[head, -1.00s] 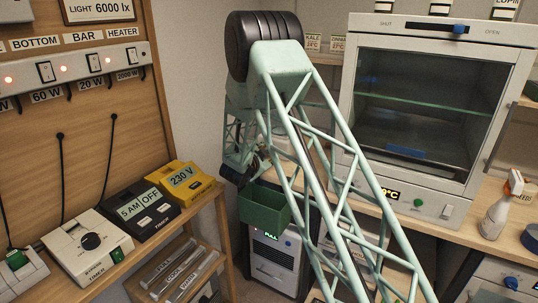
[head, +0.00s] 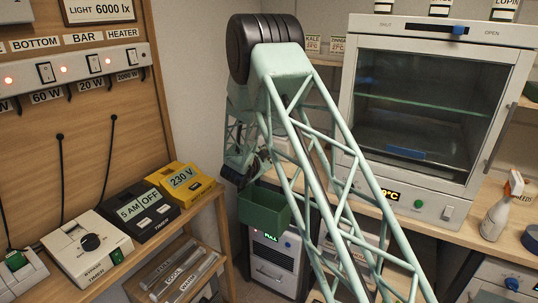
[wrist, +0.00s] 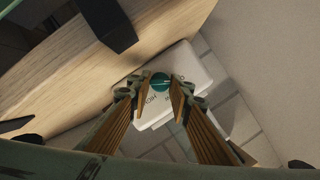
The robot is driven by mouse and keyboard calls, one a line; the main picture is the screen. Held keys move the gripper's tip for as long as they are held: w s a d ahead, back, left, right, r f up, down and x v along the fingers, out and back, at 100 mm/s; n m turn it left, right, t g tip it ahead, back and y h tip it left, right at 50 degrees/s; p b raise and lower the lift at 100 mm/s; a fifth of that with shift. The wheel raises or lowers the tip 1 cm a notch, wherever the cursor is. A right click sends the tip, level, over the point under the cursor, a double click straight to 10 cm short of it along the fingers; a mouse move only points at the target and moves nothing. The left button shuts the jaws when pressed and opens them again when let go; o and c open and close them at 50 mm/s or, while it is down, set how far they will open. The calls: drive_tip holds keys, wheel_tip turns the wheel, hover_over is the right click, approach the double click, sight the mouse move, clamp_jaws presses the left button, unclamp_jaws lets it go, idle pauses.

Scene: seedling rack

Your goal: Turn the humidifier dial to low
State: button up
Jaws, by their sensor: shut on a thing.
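In the wrist view the humidifier is a white box (wrist: 197,96) with a round green dial (wrist: 160,82) on its face. Dark lettering is printed around the dial; one word looks like HIGH, and the rest is too small to read. My gripper (wrist: 157,87) has its two brown-padded fingers on either side of the dial, shut on it. The fingertips partly cover the dial's sides, and I cannot tell which mark it points to.
A wooden board (wrist: 70,80) lies close beside the humidifier in the wrist view, with a dark bar over it. A glass-fronted cabinet (head: 425,107) is at right, and timers (head: 143,212) are at left.

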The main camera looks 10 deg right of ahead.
drive_tip(key=shift+m+t, duration=0.3)
drive_tip(key=shift+m, duration=0.2)
drive_tip(key=shift+s+f+m+t+y, duration=0.1)
drive_tip(key=shift+m+t+y, duration=0.35)
drive_tip(key=shift+m, duration=0.75)
drive_tip(key=shift+d+m+t, duration=0.1)
drive_tip(key=shift+m+t, duration=0.75)
drive_tip(key=shift+m, duration=0.85)
drive_tip(key=o, duration=0.8)
drive_tip(key=shift+o, duration=0.2)
drive_tip(key=shift+f, duration=0.1)
drive_tip(key=shift+s+f, duration=0.15)
